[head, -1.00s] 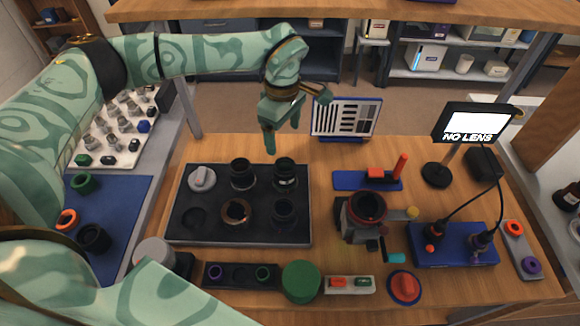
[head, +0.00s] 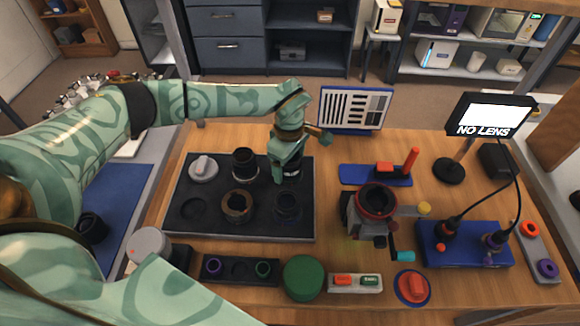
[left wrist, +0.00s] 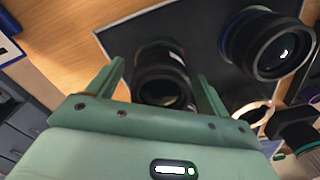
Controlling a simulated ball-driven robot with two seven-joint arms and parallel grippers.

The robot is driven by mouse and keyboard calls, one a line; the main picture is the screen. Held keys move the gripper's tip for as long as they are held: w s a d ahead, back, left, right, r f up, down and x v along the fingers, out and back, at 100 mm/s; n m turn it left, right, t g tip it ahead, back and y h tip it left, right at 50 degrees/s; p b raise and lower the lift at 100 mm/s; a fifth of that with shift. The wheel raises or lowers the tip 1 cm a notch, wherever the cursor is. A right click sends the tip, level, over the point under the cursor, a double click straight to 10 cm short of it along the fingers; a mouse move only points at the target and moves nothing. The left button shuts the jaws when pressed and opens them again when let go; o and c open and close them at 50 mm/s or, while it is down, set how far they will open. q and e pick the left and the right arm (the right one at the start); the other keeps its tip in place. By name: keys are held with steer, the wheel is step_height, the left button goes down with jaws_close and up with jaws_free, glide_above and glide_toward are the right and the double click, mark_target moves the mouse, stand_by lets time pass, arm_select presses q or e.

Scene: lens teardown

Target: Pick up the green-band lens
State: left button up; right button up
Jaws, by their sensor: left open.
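The green-band lens (head: 292,170) is a dark cylinder standing in the back right of the black tray (head: 265,233), partly hidden by my left gripper (head: 302,160). In the left wrist view the lens (left wrist: 162,82) shows between the two open fingers of my left gripper (left wrist: 159,72), with a faint green edge on its far side. I see no clear contact between fingers and lens. My right gripper is not in view.
Other lenses stand close by on the tray: a dark one (head: 244,163), a brown-ringed one (head: 237,206) and a black one (head: 287,206). A grey knob-topped cap (head: 203,169) is at left. A test chart (head: 354,108) stands behind; a clamp device (head: 375,205) is to the right.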

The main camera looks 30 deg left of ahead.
arm_select(q)
steer(key=shift+r, duration=0.15)
steer(key=c, duration=1.3)
